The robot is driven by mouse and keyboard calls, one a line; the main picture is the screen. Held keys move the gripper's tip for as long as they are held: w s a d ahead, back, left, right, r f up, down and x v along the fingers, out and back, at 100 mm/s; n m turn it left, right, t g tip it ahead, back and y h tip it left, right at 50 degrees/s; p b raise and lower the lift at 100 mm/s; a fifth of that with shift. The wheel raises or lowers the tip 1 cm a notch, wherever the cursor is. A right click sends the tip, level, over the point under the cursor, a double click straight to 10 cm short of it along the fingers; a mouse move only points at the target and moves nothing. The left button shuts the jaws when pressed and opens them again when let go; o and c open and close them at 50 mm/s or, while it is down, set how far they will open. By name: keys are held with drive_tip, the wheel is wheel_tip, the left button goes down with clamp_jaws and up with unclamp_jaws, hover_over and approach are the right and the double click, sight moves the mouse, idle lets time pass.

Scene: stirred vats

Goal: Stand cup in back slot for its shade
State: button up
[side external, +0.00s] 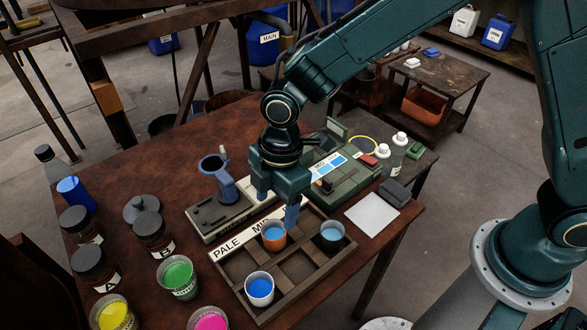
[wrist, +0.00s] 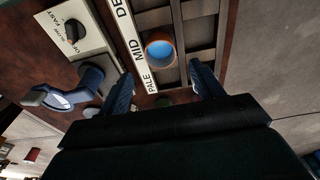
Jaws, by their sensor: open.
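An orange cup (side external: 273,244) with blue liquid stands upright in the dark slotted tray (side external: 310,288), beside the MID part of the label strip (side external: 233,243); the wrist view shows it there too (wrist: 160,50). My gripper (side external: 277,208) is open and empty above the back of the tray, its fingers apart and clear of the orange cup. In the wrist view, the fingers (wrist: 162,88) are to either side below the cup. A white cup (side external: 260,298) of blue liquid is at the front PALE end, and a grey cup (side external: 332,240) at the right. My gripper partly hides the back DEEP slot.
Behind the tray are a grey-green device (side external: 350,180) with a card marked MID and a blue stand (side external: 225,185). Dark-lidded jars (side external: 155,238) and cups of green (side external: 178,280), yellow and pink paint crowd the left and front. A white sheet (side external: 372,214) lies right.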

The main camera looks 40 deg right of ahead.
drive_tip(key=shift+d+r, duration=0.15)
drive_tip(key=shift+r, duration=0.95)
drive_tip(key=shift+d+r, duration=0.15)
drive_tip(key=shift+r, duration=0.9)
drive_tip(key=s+d+r+m+t, duration=0.1)
drive_tip(key=s+d+r+m, duration=0.25)
drive_tip(key=d+r, duration=0.4)
drive_tip(key=s+d+r+m+t, duration=0.2)
drive_tip(key=d+r+m, duration=0.35)
drive_tip(key=d, duration=0.25)
drive_tip(key=s+d+r+m+t+h, duration=0.1)
drive_tip(key=s+d+r+m+t, duration=0.1)
drive_tip(key=s+d+m, duration=0.7)
drive_tip(key=s+d+r, duration=0.1)
drive_tip(key=s, duration=0.2)
drive_tip(key=shift+s+t, duration=0.3)
drive_tip(key=shift+s, duration=0.05)
